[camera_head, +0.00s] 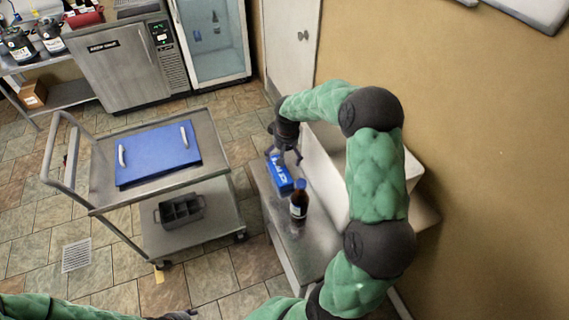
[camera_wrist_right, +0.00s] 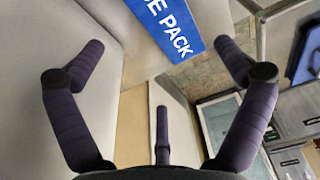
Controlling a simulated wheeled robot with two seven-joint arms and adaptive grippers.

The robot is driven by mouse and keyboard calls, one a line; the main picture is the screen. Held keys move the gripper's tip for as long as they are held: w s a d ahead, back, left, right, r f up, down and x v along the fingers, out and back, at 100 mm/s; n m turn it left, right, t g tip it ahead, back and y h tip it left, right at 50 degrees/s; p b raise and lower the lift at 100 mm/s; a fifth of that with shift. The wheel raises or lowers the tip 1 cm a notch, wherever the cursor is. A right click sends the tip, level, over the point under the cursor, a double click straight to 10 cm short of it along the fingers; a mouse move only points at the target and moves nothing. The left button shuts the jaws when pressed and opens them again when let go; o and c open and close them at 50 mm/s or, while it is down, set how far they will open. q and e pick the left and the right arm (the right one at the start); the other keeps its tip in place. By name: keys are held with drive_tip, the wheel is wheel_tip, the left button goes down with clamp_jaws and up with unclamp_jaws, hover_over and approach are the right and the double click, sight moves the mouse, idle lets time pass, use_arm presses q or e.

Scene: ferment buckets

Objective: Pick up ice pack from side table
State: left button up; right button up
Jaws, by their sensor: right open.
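The ice pack (camera_head: 280,178) is a blue block with white lettering, lying on the metal side table (camera_head: 302,250) by its left edge. It also shows at the top of the right wrist view (camera_wrist_right: 172,25), with part of its lettering readable and its far end cut off. My right gripper (camera_head: 285,156) is open and empty just beyond and above the far end of the ice pack. In the wrist view the fingers (camera_wrist_right: 160,62) are spread wide, with the pack beyond them and not between them. Only a dark bit of my left gripper (camera_head: 178,315) shows at the bottom edge.
A brown bottle with a blue cap (camera_head: 299,204) stands close to the pack's near end. A white bin (camera_head: 322,165) is right of the pack, partly behind my right arm. A steel cart (camera_head: 215,158) with a blue lidded box (camera_head: 158,155) stands to the left.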

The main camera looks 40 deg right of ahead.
sight(282, 169)
drive_tip(key=f, duration=0.3)
drive_tip(key=f+b, duration=0.1)
drive_tip(key=f, duration=0.1)
drive_tip(key=shift+w+f, duration=0.3)
drive_tip(key=shift+a+f, duration=0.1)
drive_tip(key=shift+f, duration=0.4)
drive_tip(key=f+b, duration=0.1)
drive_tip(key=f, duration=0.3)
drive_tip(key=shift+w, duration=0.2)
drive_tip(key=shift+r, duration=0.1)
drive_tip(key=c, duration=1.3)
drive_tip(key=shift+c, duration=0.3)
